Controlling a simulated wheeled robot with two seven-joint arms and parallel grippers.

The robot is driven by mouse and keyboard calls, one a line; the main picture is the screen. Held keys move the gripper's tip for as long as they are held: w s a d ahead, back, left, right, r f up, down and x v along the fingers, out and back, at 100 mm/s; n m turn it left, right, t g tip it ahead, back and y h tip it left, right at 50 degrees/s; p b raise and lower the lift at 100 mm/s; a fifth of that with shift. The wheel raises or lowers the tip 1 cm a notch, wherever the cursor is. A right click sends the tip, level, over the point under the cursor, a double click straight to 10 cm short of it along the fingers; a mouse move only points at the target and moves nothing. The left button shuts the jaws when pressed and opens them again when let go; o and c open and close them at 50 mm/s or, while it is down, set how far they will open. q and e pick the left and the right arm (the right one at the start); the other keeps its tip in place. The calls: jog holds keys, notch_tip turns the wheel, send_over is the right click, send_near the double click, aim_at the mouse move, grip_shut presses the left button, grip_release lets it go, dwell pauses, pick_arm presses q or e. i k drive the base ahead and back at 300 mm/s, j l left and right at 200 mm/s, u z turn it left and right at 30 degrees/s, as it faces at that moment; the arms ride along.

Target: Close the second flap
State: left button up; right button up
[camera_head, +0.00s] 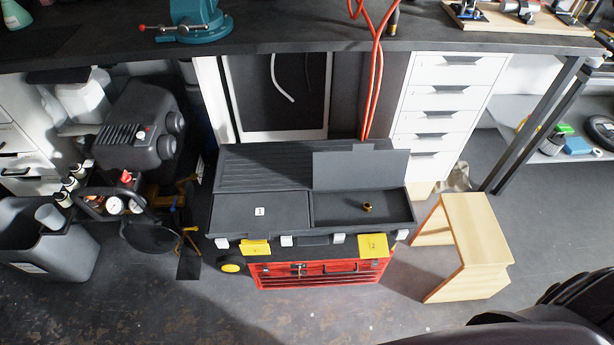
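A dark grey toolbox top (225,195) sits on a red tool chest (320,275) in the middle of the floor. Its left flap (280,214) lies flat and shut, with a small white label on it. Its right flap (350,170) stands raised at the back edge of the right compartment (335,208), which is open. A small brass-coloured fitting (367,208) lies in that compartment. Yellow latches or tags (373,246) and pale clasps show along the front edge. Neither of my grippers is in view.
A light wooden step stool (475,235) stands close to the right of the chest. A compressor (135,130) and a grey bin (45,245) are on the left. The workbench (300,25) with a teal vise (195,18) runs behind. Floor in front is clear.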

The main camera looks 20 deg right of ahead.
aim_at(362, 167)
jog(key=l+u, duration=0.3)
jog(key=l, duration=1.45)
jog(key=k, duration=0.05)
